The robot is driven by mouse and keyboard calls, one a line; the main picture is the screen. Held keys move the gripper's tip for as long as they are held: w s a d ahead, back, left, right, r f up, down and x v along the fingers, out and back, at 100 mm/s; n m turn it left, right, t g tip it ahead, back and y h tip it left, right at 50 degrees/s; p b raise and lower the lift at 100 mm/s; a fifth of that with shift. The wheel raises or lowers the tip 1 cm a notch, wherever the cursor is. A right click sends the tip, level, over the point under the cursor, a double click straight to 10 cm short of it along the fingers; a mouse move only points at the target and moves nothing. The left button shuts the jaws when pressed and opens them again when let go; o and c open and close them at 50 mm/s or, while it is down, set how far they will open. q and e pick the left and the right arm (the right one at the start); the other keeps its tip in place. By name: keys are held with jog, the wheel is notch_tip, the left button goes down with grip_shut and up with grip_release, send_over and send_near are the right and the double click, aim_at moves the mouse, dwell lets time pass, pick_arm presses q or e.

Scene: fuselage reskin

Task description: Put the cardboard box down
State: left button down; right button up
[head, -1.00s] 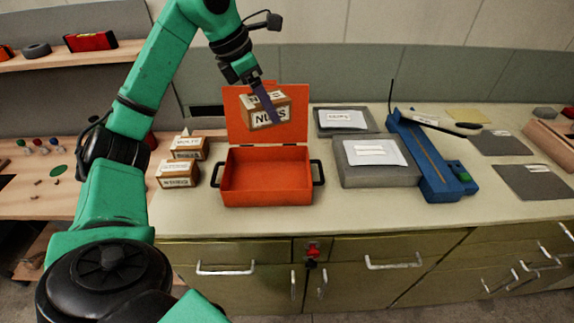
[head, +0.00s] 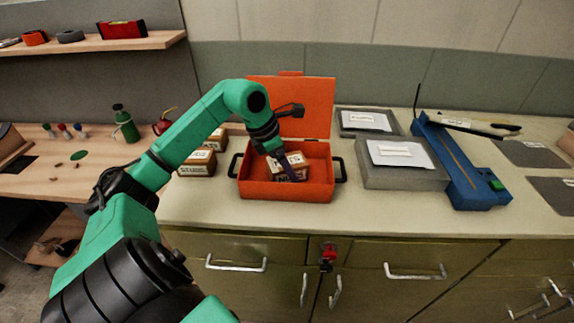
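The small cardboard box (head: 293,174), with white labels, is down inside the open orange toolbox (head: 287,190) on the counter. My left gripper (head: 290,165) reaches into the toolbox from above left. Its finger lies against the box, and it looks shut on it. The finger covers part of the box and label, and the front wall hides the box's lower edge, so I cannot tell whether it touches the toolbox floor. My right gripper is not in view.
Other labelled cardboard boxes (head: 197,163) stand left of the toolbox, partly behind my arm. Grey cases (head: 403,177) and a blue tool (head: 458,165) are to the right. The toolbox lid (head: 315,100) stands open at the back. The front counter strip is clear.

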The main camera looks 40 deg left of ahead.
pick_arm(q)
grip_release()
jog(key=b+v, duration=0.2)
jog(key=v, duration=0.9)
jog(key=shift+s+r, duration=0.15)
jog(key=shift+r, duration=0.1)
jog(key=shift+s+a+r, duration=0.1)
jog(key=shift+r, duration=0.2)
